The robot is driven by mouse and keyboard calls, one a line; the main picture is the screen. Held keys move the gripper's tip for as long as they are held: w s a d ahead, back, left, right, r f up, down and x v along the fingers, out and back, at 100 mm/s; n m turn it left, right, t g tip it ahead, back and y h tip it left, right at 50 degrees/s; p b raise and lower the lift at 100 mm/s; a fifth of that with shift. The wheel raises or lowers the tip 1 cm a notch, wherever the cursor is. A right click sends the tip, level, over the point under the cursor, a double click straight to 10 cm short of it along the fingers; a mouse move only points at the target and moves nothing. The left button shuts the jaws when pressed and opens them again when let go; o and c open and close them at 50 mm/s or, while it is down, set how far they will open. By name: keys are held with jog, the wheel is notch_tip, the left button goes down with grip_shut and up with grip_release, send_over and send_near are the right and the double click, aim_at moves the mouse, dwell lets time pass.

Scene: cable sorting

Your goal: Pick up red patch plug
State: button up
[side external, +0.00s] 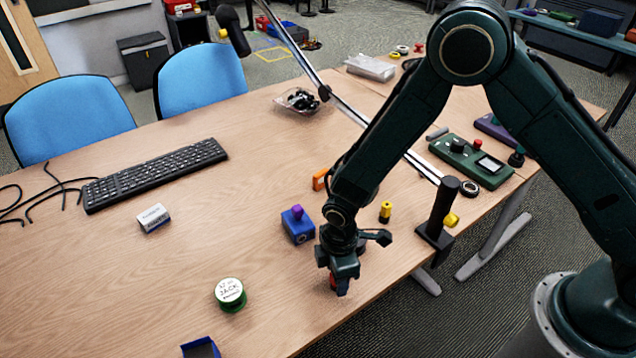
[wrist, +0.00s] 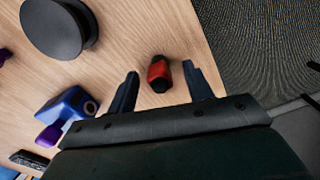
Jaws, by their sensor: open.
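The red patch plug (wrist: 159,75) is a small red piece with dark ends, lying on the wooden table near its edge. In the wrist view it sits between the tips of my gripper (wrist: 160,90), with a gap to each finger. The fingers are open and do not touch it there. In the side view my gripper (side external: 340,285) points down near the table's front edge. A bit of red shows at its fingers, and most of the plug is hidden there.
A blue block with a purple knob (side external: 298,226) stands left of my gripper; it also shows in the wrist view (wrist: 68,112). A yellow plug (side external: 385,211) and a black clamp stand (side external: 436,232) are to the right. A green-rimmed tin (side external: 230,294) lies front left.

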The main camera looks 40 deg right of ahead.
jog(key=c, duration=1.1)
jog(key=shift+r, duration=0.15)
notch_tip(320, 180, up, 20)
jog(key=shift+f, duration=0.1)
dwell(0.8)
